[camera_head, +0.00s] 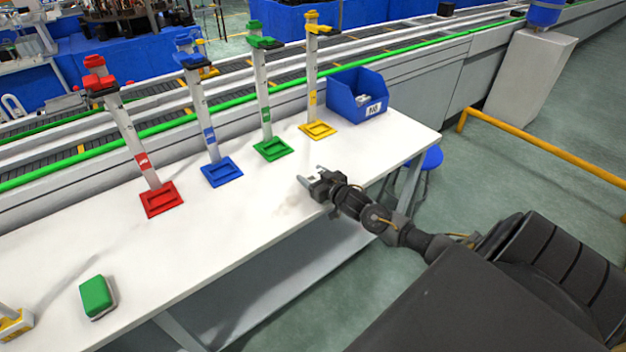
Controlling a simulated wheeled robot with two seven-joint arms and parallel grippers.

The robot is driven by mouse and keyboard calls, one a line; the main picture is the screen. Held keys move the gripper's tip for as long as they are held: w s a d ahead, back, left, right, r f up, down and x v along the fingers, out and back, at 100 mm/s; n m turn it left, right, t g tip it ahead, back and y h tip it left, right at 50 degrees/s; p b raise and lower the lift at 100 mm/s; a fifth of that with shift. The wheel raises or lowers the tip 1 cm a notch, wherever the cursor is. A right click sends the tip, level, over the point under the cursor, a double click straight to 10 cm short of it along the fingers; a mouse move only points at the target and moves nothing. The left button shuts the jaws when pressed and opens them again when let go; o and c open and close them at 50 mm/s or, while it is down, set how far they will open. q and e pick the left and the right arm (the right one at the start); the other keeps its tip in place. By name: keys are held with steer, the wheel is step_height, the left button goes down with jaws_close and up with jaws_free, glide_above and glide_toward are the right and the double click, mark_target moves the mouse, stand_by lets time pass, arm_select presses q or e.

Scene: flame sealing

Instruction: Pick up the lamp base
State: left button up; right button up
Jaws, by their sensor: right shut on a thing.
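My right gripper (306,180) reaches in from the right, low over the white table, in front of the green and yellow stands. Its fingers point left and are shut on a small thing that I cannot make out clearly. A faint pale patch shows on the table just in front of the fingers. I cannot tell whether it is a clear object or a shadow. No lamp base can be told apart with certainty. My left gripper is not in view.
Red (161,199), blue (221,172), green (272,149) and yellow (318,130) stands with tall poles line the table's (225,225) back. A blue bin (358,95) stands back right. A green block (97,297) and a yellow-white object (14,325) lie front left. The middle is clear.

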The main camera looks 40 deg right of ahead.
steer(key=s+a+r, duration=0.4)
steer(key=s+r, duration=0.8)
steer(key=s, duration=0.1)
steer(key=shift+s+a+b, duration=0.15)
steer(key=shift+a+b, duration=0.05)
steer(key=shift+b, duration=0.25)
steer(key=s+a+n+g+y, duration=0.2)
steer(key=a+n+y, duration=0.4)
steer(key=a, duration=1.3)
steer(key=shift+s+r+y, duration=0.35)
steer(key=shift+s+y, duration=0.2)
steer(key=shift+y, duration=0.45)
steer(key=shift+a, duration=0.1)
